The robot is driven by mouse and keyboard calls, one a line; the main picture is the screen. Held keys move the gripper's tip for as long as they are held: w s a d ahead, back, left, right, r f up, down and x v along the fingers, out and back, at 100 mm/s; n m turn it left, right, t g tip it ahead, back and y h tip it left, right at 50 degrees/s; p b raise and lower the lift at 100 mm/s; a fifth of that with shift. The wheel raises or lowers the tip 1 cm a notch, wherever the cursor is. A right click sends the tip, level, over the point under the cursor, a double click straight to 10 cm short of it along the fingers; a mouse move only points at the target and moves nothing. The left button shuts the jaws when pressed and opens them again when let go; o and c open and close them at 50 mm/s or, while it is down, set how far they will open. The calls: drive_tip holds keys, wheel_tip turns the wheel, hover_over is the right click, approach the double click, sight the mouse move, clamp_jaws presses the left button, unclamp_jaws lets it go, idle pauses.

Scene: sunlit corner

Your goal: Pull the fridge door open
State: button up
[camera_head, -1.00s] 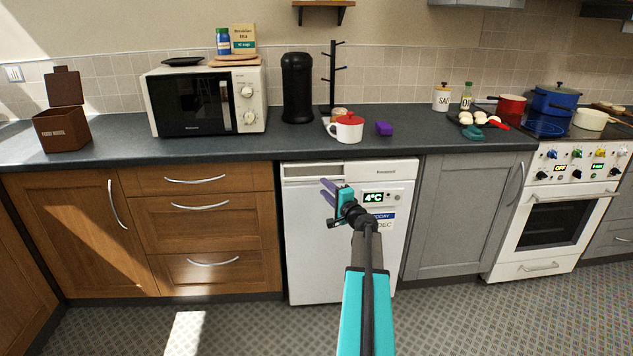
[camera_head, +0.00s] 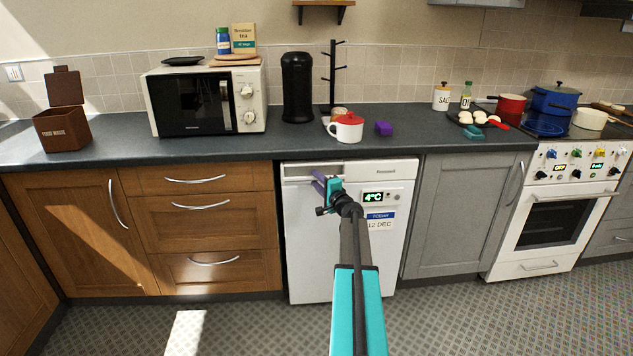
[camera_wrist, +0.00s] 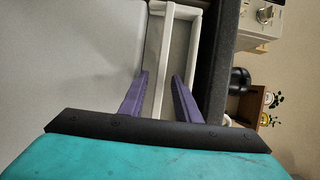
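The fridge (camera_head: 320,255) is a white under-counter unit with a small 4°C display. A pale handle bar (camera_head: 312,180) runs along a recess at the upper left of its door. The door looks closed. My gripper (camera_head: 319,181) is at that handle in the head view. In the wrist view my gripper (camera_wrist: 160,80) has its two purple fingers apart, one on each side of the white handle bar (camera_wrist: 163,60). The bar's lower part shows between the fingers. I cannot tell whether either finger touches it.
Wooden drawers (camera_head: 205,215) stand left of the fridge and a grey cabinet (camera_head: 460,215) right of it. The dark worktop (camera_head: 230,147) overhangs above. The patterned floor (camera_head: 245,325) in front is clear.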

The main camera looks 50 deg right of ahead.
clamp_jaws()
drive_tip(key=shift+s, duration=0.1)
